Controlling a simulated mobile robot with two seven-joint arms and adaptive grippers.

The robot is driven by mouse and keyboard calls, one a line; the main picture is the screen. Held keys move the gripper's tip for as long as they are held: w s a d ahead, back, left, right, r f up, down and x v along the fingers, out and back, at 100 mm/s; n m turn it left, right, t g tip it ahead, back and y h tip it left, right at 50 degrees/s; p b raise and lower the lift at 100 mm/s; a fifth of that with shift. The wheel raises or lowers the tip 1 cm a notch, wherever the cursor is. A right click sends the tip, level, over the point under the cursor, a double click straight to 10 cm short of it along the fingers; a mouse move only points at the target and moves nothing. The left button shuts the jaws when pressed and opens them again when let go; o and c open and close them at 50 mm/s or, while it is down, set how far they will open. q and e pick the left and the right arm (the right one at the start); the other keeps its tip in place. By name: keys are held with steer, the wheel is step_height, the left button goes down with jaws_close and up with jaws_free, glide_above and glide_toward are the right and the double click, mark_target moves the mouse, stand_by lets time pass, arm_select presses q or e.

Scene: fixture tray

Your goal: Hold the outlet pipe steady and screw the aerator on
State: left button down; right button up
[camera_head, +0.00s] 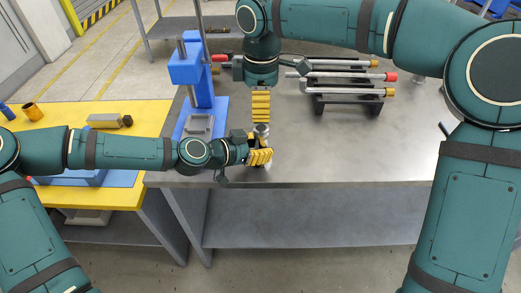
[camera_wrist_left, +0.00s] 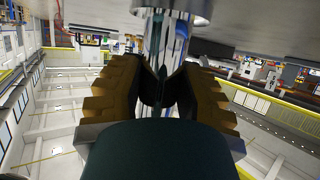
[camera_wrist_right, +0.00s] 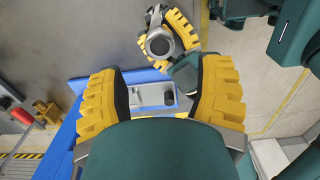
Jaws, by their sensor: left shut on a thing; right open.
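My left gripper (camera_head: 258,156) is shut on a shiny metal pipe, the outlet pipe, near the front edge of the steel table. The pipe (camera_wrist_left: 165,40) shows between its fingers in the left wrist view, with a wider round silver part (camera_wrist_left: 185,8) beyond them. In the head view a silver end (camera_head: 261,130) stands up above the left fingers. In the right wrist view it is a silver ring with a dark centre (camera_wrist_right: 160,43). My right gripper (camera_head: 261,105) points down, open and empty, just above this end. I cannot tell whether the silver end is the aerator.
A blue stand (camera_head: 187,68) with a column is left of my right gripper. A black rack (camera_head: 345,101) with several metal rods lies at the back. A yellow bench (camera_head: 145,120) adjoins on the left. The steel table (camera_head: 350,150) is clear at the front right.

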mark_target(261, 130)
steer(key=shift+f, duration=4)
jaws_close()
steer(key=shift+c, duration=0.5)
jaws_free()
steer(key=shift+r, duration=2.3)
